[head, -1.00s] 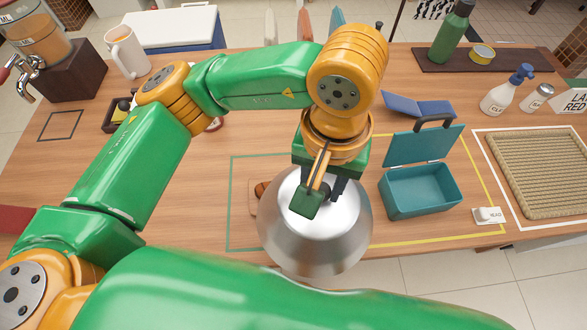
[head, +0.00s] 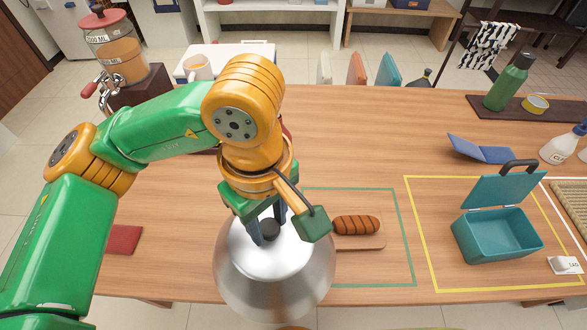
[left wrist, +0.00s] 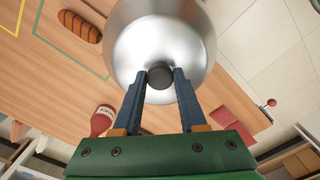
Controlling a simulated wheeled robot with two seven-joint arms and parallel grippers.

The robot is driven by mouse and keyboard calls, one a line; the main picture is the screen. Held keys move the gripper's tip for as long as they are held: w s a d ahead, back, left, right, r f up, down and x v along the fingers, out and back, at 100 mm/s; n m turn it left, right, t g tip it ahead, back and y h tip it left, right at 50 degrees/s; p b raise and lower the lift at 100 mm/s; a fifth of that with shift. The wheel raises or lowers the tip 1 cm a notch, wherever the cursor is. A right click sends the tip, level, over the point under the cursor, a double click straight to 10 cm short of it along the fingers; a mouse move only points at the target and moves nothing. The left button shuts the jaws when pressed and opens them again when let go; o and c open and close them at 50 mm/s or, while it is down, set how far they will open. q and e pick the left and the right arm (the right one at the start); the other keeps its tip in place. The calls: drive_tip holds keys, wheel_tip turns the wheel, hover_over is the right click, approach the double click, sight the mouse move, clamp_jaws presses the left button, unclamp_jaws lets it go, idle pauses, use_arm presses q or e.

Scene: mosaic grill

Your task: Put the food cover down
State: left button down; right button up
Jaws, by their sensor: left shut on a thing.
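The food cover (head: 275,268) is a shiny metal dome with a black knob (head: 269,229). My left gripper (head: 266,236) is shut on the knob, with one finger on each side; the left wrist view shows this too (left wrist: 157,78). The dome is left of a brown scored sausage or loaf (head: 356,225) on a small wooden board (head: 362,242) inside a green outline. The dome hides the outline's left part and overlaps the table's front edge. Its rim's height above the table is hard to tell. My right gripper is not in view.
An open teal lunch box (head: 496,238) stands in a yellow outline at right, with a blue folded item (head: 481,149) behind it. A red mat (head: 124,239) lies left of the dome. A drink dispenser (head: 112,58) stands back left. Bare wood lies between.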

use_arm(q)
drive_tip(key=w, duration=0.1)
drive_tip(key=w+a+f+p, duration=0.1)
drive_tip(key=w, duration=0.1)
drive_tip(key=shift+w+a+f, duration=0.3)
drive_tip(key=shift+w, duration=0.05)
drive_tip(key=w+a+f, duration=0.2)
drive_tip(key=w, duration=0.1)
drive_tip(key=w+a+f, duration=0.1)
drive_tip(key=shift+w+a+f+p, duration=0.2)
drive_tip(key=shift+w+f+p, duration=0.05)
drive_tip(key=shift+f+p, duration=0.15)
drive_tip(key=w+a+f+p, duration=0.2)
drive_tip(key=w+f, duration=0.1)
drive_tip(key=f, duration=0.4)
drive_tip(key=shift+w+f+p, duration=0.2)
drive_tip(key=shift+f+p, duration=0.1)
drive_tip(key=shift+p, duration=0.05)
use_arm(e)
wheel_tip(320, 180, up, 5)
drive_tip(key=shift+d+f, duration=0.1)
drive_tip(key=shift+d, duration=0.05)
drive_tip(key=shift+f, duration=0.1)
